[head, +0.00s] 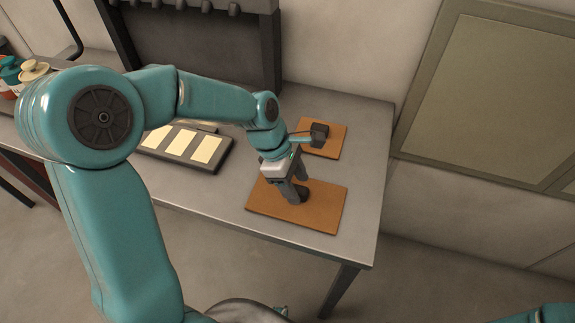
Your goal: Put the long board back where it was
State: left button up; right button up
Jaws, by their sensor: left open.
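The long board (322,210) is an orange-brown rectangle lying flat near the right front of the grey table. My left gripper (297,194) points down over its upper left part with dark fingers open. The fingers cover some of the board, and I cannot tell whether the tips touch it. A shorter board (333,146) of the same colour lies farther back, partly hidden by a dark block beside my left wrist. My right gripper is out of view.
The grey table (362,165) has bare room along its right edge. A dark tray with pale panels (176,143) lies left of the boards. A dark rack (200,40) stands at the back. Several bottles (12,72) stand at far left.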

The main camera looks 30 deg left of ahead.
pick_arm(q)
jog(key=v, duration=1)
jog(key=shift+s, duration=0.15)
